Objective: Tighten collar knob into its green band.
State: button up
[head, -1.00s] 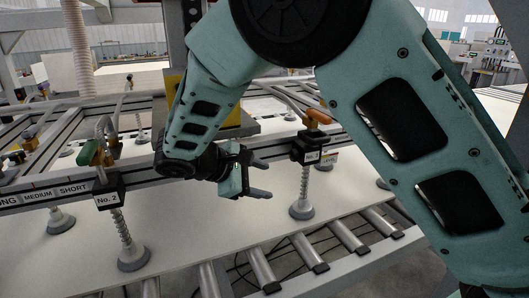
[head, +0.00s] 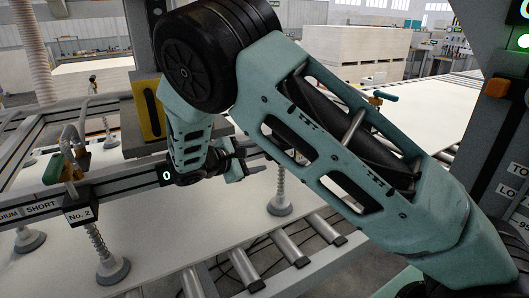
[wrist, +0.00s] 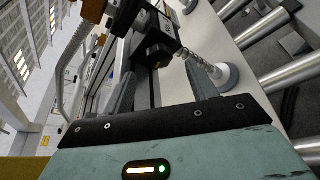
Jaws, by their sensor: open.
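My gripper (head: 243,168) is open and empty, above the pale board (head: 190,228) beside the gantry rail in the head view. In the wrist view its two grey fingers (wrist: 163,84) are spread, pointing at a black carriage block (wrist: 152,22) on the rail. A small dark orange-brown knob (wrist: 158,52) shows on the block, ahead of and between the fingers, apart from them; I cannot tell if it is the collar knob. No green band can be made out. A spring stem with a grey suction cup (wrist: 222,78) is at right. My arm hides that carriage in the head view.
The No. 2 block (head: 78,213) with its valve handle (head: 75,170) and suction cup (head: 110,272) stands at left. Metal rollers (head: 290,250) line the board's near edge. A control cabinet (head: 495,150) is at right.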

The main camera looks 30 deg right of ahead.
aim_at(267, 155)
jog(key=shift+p+x, duration=0.45)
jog(key=shift+x, duration=2.05)
jog(key=shift+f, duration=0.1)
jog(key=c, duration=1)
